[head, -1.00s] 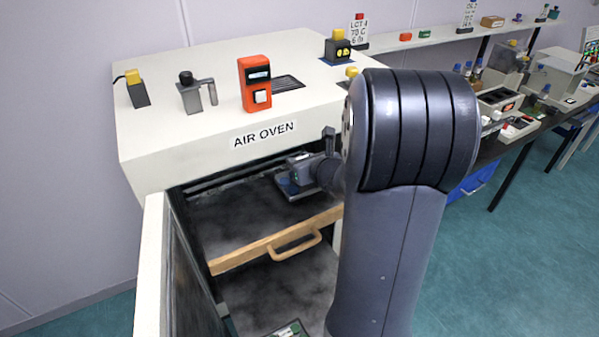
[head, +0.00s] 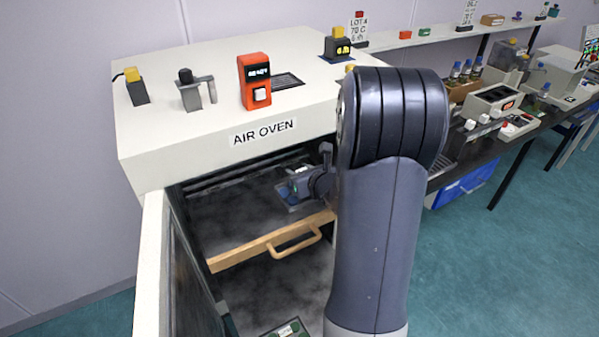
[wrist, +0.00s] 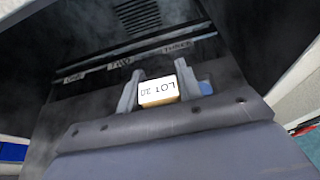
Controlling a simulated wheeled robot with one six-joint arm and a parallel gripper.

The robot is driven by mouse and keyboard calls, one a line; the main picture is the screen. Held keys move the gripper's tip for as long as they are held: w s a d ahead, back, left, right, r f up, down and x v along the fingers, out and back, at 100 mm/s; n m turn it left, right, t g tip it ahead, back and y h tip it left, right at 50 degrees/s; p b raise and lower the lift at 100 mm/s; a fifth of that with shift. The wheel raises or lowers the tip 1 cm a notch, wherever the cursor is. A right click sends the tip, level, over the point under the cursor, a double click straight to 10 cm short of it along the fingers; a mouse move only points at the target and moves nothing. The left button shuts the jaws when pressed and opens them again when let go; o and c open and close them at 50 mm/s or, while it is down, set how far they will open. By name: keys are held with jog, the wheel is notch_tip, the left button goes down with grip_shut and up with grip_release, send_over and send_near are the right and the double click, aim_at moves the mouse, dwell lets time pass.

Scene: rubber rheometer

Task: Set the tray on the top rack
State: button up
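The tray (head: 290,203) shows in the head view as a small dark bluish plate at the back right of the top rack, inside the open oven, partly covered by my gripper (head: 305,186). In the wrist view a small block labelled "LOT 20" (wrist: 157,91) sits between the two fingers of my gripper (wrist: 158,92), which appear to touch both its sides. A bit of blue tray shows beside the right finger. The top rack (head: 235,228) is a dark sheet with a wooden front and handle. I cannot tell whether the tray touches it.
The air oven (head: 220,125) has its door (head: 152,265) open at left. A green item with a white label (head: 288,330) lies below at the front. ONE, TWO and THREE labels (wrist: 120,64) mark the rack's back. A bench (head: 475,155) with instruments stands at right.

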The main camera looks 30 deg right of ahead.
jog(key=o, duration=0.4)
jog(key=shift+r, duration=0.1)
jog(key=shift+r+p, duration=0.15)
jog(key=shift+p, duration=0.15)
jog(key=v, duration=1.2)
